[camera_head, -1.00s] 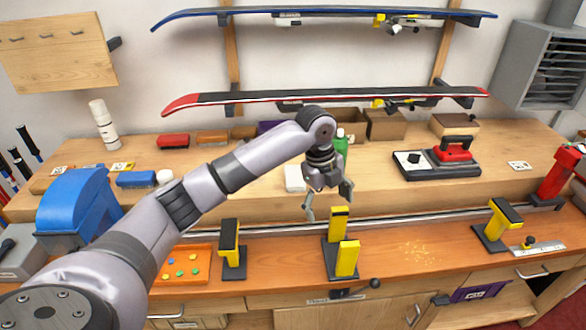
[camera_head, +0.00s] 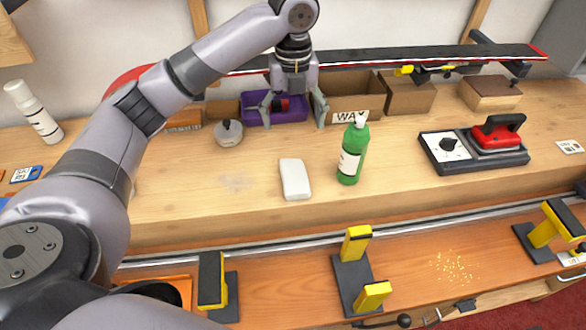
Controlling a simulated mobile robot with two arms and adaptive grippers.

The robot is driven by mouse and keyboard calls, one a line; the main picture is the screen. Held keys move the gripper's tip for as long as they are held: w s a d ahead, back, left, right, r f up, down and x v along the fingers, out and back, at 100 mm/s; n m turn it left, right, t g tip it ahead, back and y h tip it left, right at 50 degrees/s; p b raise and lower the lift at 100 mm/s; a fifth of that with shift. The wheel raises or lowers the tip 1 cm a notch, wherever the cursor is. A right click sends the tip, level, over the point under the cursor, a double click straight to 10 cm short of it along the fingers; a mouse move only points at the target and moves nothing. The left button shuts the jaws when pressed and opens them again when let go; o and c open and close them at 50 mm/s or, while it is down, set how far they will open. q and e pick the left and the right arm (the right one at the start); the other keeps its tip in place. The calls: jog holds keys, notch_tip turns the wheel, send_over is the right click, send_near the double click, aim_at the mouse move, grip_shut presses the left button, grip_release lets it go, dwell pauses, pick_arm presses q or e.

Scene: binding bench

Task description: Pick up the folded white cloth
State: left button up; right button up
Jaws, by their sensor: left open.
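The folded white cloth (camera_head: 295,179) lies flat on the wooden bench top, near the middle of the view. It looks like a small white rounded block, and nothing covers it. My left gripper (camera_head: 293,117) is open, with its fingers pointing down, behind the cloth and in front of the purple bin. It is apart from the cloth. A dark and red thing shows between the fingers, at the purple bin. My right gripper is not in view.
A green bottle (camera_head: 353,150) stands just right of the cloth. A grey round-lidded pot (camera_head: 229,133) is behind left. The purple bin (camera_head: 262,109) and a cardboard WAX box (camera_head: 352,98) line the back. A red iron (camera_head: 497,133) sits on a base at right.

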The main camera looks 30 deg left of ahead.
pick_arm(q)
jog(key=p, duration=0.1)
send_over(294, 173)
notch_tip(294, 173, down, 6)
jog(key=f, duration=0.2)
jog(key=f+p, duration=0.1)
jog(key=f, duration=0.1)
jog(key=shift+w+a, duration=0.3)
jog(key=shift+f, duration=0.45)
jog(key=f, duration=0.1)
jog(key=f+p, duration=0.1)
jog(key=f, duration=0.1)
jog(key=f+p, duration=0.1)
jog(key=shift+s+d+f, duration=0.2)
jog(key=shift+s+d, duration=0.1)
jog(key=shift+f, duration=0.35)
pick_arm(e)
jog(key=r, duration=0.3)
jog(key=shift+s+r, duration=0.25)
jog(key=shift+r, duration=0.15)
